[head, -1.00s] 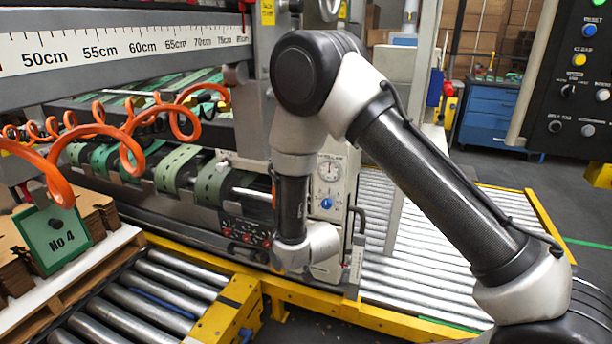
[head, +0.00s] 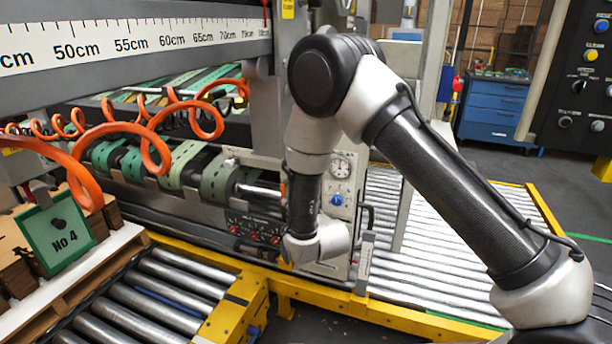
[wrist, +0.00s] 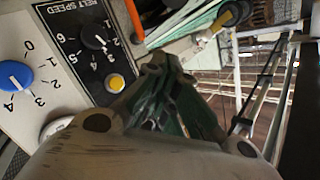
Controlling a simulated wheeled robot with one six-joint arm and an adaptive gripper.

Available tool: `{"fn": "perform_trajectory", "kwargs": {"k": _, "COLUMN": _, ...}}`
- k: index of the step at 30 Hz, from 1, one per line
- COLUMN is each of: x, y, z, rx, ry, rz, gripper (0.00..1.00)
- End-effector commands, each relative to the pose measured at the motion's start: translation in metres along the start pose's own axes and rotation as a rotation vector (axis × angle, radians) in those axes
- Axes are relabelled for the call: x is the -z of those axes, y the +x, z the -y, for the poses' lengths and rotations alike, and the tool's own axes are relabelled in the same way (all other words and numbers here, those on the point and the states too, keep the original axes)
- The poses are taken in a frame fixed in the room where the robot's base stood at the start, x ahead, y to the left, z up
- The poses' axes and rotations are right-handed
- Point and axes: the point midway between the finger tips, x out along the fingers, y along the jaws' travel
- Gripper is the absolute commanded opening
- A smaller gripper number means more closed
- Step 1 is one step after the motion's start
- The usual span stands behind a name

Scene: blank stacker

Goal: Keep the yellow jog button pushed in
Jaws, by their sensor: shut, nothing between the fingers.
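In the wrist view a round yellow button (wrist: 115,83) with a pale ring sits on a black panel, just below a black belt speed dial (wrist: 95,38). I cannot read a jog label on it. My gripper (wrist: 156,68) is shut and empty, its dark fingertips to the right of the button. The fingers look apart from the button, though their depth is hard to judge. In the head view my wrist is in front of the machine's control face, and the fingers and this button are hidden.
A blue knob (wrist: 15,75) is left of the black panel. In the head view a gauge (head: 341,166) tops the control face. Another panel (head: 575,105) at right has its own yellow button (head: 591,55). A yellow-framed roller conveyor (head: 430,255) and orange coiled hoses (head: 150,140) flank my arm.

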Motion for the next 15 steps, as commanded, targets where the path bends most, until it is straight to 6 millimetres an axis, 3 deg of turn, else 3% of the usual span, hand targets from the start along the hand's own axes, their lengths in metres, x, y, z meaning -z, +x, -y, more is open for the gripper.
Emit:
{"fn": "perform_trajectory", "kwargs": {"k": 5, "x": 0.005, "y": 0.007, "z": -0.005, "rx": -0.002, "ry": 0.000, "rz": 0.000, "gripper": 0.00}}
{"fn": "perform_trajectory", "kwargs": {"k": 15, "x": 0.029, "y": 0.039, "z": -0.029, "rx": -0.002, "ry": 0.000, "rz": -0.002, "gripper": 0.00}}
